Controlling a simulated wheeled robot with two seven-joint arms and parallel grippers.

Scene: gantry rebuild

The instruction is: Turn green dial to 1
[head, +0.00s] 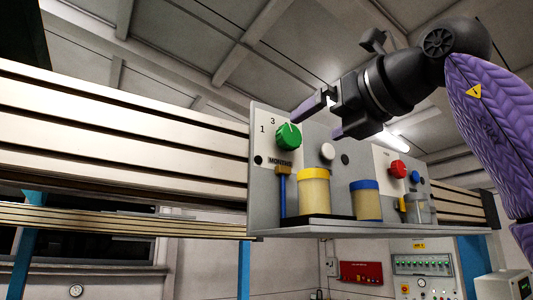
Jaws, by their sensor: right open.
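The green dial (288,136) is a round knob on the left part of the grey panel (264,215) in the head view. Its light pointer line is tilted up and slightly left. The numbers 3 and 1 are printed above it and to its left. My right gripper (318,120) reaches in from the upper right. Its jaws are open and empty, with one fingertip up and right of the green dial and the other farther right and lower. The gripper appears apart from the dial. My left gripper is not in view.
A red knob (398,169) and a blue knob (415,175) are farther right on the panel. A white knob (327,151) sits nearer the green dial. Yellow-filled jars, one with a yellow lid (314,192) and one with a blue lid (366,201), stand on the ledge below.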

